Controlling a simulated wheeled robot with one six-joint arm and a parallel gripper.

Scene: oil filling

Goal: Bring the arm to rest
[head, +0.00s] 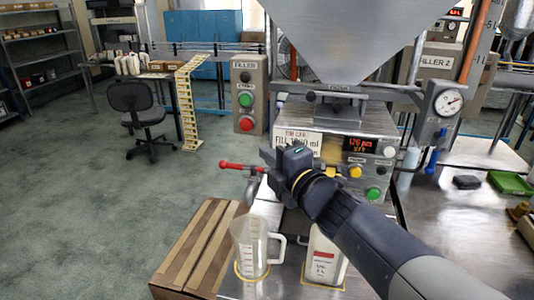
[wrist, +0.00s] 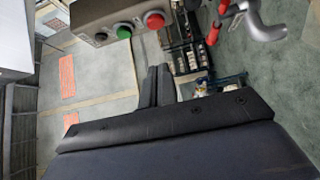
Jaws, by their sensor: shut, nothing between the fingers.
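My gripper (head: 272,155) is held up in front of the filling machine (head: 320,125), above the front of the metal bench. Its black fingers also show in the wrist view (wrist: 157,72). They are closed together and hold nothing. My arm reaches in from the lower right of the head view and hides part of the machine's front. A red-handled lever (head: 240,166) is just left of the gripper. I cannot tell whether they touch.
A clear measuring jug (head: 250,250) and a white labelled container (head: 323,255) stand below the gripper. A cardboard box (head: 195,250) is at the left. A control box (head: 247,95) with green and red buttons stands behind. Open floor lies left.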

